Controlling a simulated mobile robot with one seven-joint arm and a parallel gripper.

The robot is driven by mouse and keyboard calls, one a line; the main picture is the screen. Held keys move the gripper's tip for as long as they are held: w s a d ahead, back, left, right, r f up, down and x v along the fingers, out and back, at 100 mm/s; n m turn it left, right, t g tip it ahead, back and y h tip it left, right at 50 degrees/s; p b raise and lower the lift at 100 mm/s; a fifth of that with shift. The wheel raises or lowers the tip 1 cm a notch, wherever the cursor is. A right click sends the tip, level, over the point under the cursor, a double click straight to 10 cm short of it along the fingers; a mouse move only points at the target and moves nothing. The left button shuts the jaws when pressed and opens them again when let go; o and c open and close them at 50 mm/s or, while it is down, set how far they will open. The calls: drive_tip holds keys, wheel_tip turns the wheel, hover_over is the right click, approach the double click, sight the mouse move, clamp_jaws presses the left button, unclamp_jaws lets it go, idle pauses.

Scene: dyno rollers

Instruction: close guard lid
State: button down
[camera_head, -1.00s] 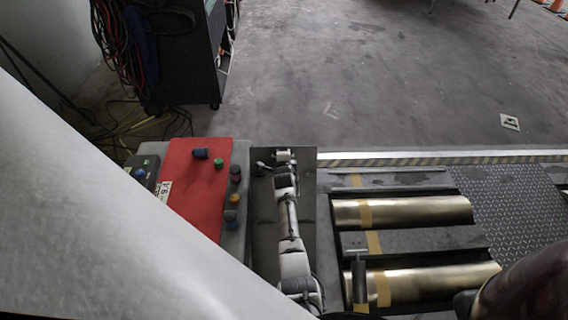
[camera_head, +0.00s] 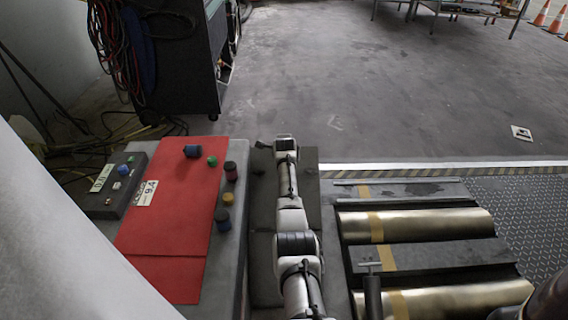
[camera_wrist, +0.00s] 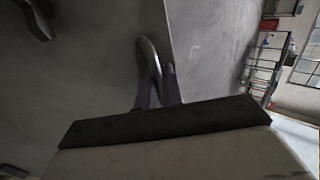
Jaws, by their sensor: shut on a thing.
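In the wrist view, my gripper (camera_wrist: 157,80) has its two fingers closed around a curved metal handle (camera_wrist: 150,50). The handle stands beside the edge of a broad grey surface (camera_wrist: 95,85), which looks like the guard lid. In the head view, my arm reaches away over a dark flat plate (camera_head: 264,205) between the red panel and the rollers. My gripper is at the far end of the arm and its fingers are too small or hidden to make out there. I cannot tell the lid's angle from these views.
A red panel (camera_head: 175,200) with several coloured knobs lies left of my arm, beside a dark control box (camera_head: 110,190). Brass-coloured rollers (camera_head: 420,225) lie to the right. A black cabinet (camera_head: 185,55) with cables stands behind.

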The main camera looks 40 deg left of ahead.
drive_tip(key=w+a+f+b, duration=0.1)
drive_tip(key=f+b, duration=0.4)
drive_tip(key=b, duration=0.7)
drive_tip(key=w+a+f+b, duration=0.1)
drive_tip(key=w+f+b, duration=0.2)
drive_tip(key=f+b, duration=0.3)
drive_tip(key=b, duration=0.5)
drive_tip(key=shift+a+b, duration=0.4)
drive_tip(key=shift+f, duration=0.2)
drive_tip(key=c, duration=1.9)
unclamp_jaws()
drive_tip(key=shift+r, duration=0.3)
drive_tip(key=shift+p+v, duration=4.7)
drive_tip(key=shift+v, duration=2.15)
